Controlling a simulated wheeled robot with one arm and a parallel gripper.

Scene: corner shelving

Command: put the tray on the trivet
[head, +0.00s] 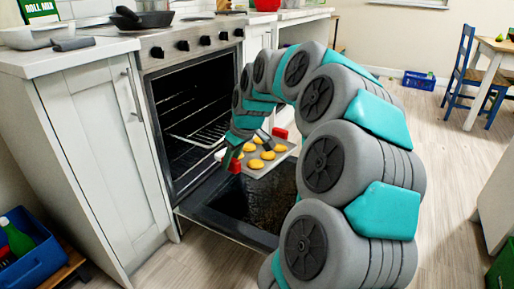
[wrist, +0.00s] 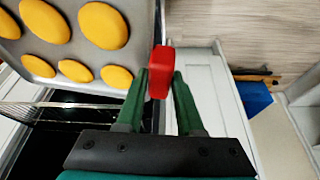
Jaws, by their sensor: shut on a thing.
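The tray (head: 282,150) is a grey metal baking sheet with several round yellow pieces on it. It is held above the open oven door, in front of the oven cavity. In the wrist view the tray (wrist: 40,66) fills the upper left. My gripper (wrist: 160,78) is shut on a red grip (wrist: 161,66) at the tray's edge, between its green fingers. In the head view my gripper (head: 236,162) is at the tray's near left, partly hidden by my arm. I cannot make out a trivet in either view.
The open oven door (head: 225,222) lies below the tray, and a wire rack (head: 208,130) is in the oven. The left counter (head: 105,48) holds a white dish (head: 32,37) and a dark grey item (head: 73,44). A pan (head: 140,20) sits on the stove. Open floor lies at right.

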